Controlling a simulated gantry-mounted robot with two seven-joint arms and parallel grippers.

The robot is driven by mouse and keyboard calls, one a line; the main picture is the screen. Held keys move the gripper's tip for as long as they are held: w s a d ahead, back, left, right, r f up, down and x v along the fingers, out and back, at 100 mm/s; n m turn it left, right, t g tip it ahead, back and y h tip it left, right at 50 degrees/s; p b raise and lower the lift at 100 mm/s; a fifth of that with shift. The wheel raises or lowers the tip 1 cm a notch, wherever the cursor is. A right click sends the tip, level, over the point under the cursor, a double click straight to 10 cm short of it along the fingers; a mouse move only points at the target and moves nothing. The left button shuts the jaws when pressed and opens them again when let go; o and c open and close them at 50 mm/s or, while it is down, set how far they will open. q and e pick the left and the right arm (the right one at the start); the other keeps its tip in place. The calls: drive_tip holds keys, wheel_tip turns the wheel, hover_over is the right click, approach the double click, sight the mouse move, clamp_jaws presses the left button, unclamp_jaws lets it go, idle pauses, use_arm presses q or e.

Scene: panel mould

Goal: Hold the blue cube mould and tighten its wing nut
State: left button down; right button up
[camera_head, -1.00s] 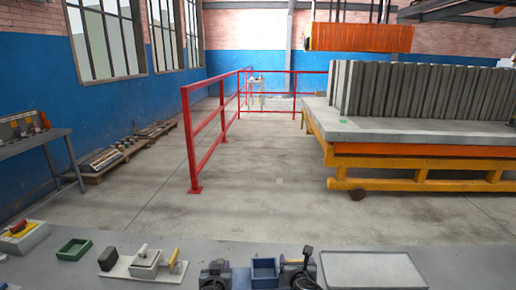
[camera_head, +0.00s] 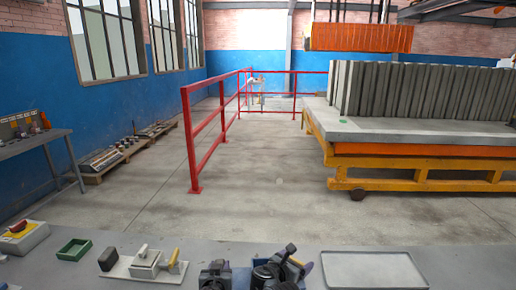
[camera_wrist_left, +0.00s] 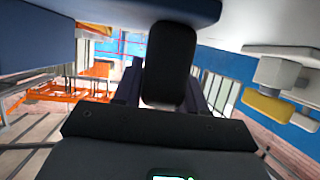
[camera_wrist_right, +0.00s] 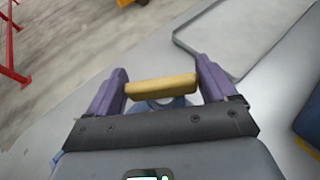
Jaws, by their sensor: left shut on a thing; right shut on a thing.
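The blue cube mould (camera_head: 240,279) stands at the front edge of the bench, mostly hidden behind my arms in the head view. My left gripper (camera_head: 216,275) is low on its left side. In the left wrist view a dark rounded piece (camera_wrist_left: 170,62) stands between its fingers, below a blue surface; the grip itself is unclear. My right gripper (camera_head: 273,272) is over the mould's right side. In the right wrist view its purple fingers are shut on the ends of a yellow bar, the wing nut (camera_wrist_right: 160,87), with a blue part just behind it.
A flat grey tray (camera_head: 373,254) lies right of the mould.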

drive_tip(key=shift+s+f, duration=0.1)
idle(0.3)
drive_tip(key=o, duration=0.9)
drive_tip(key=shift+c, duration=0.2)
drive_tip(key=shift+s, duration=0.1)
drive_tip(key=shift+s+a+r, duration=0.25)
drive_tip(key=shift+a, duration=0.1)
drive_tip(key=v, duration=1.1)
